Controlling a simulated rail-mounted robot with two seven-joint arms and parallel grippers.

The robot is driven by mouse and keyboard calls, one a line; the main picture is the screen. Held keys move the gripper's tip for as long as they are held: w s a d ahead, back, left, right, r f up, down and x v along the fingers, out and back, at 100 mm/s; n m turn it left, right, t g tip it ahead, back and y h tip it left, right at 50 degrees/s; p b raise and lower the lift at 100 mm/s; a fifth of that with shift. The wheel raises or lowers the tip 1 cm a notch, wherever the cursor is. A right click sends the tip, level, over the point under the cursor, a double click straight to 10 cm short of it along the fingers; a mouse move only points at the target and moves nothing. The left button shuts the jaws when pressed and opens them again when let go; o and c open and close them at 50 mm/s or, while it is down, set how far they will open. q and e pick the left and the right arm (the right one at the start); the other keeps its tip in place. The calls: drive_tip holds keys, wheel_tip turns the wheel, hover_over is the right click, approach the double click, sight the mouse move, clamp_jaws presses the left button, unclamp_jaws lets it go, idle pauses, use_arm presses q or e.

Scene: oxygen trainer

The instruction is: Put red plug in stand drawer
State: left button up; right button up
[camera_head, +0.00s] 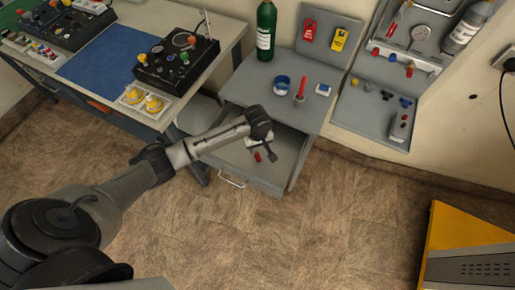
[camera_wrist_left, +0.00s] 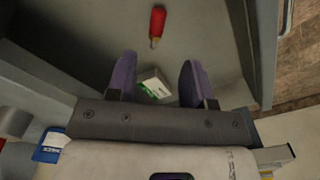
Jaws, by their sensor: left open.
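The stand drawer (camera_head: 240,172) is pulled open below the grey stand top. A red piece with a brass-coloured tip, which looks like the red plug (camera_wrist_left: 157,22), lies on the drawer floor in the left wrist view. It shows as a small red spot (camera_head: 257,157) in the head view. My left gripper (camera_head: 264,147) is above the open drawer, with its fingers apart and nothing held between them. The red plug lies beyond the fingertips, apart from them. My right gripper is not in view.
A small white-and-green box (camera_wrist_left: 153,84) lies in the drawer, seen between my fingers. On the stand top (camera_head: 255,88) are a blue tape roll (camera_head: 282,82), an upright red item (camera_head: 300,90) and a green bottle (camera_head: 265,30). A yellow cabinet (camera_head: 460,240) stands at right.

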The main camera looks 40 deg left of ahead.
use_arm(q)
drive_tip(key=shift+r, duration=1.05)
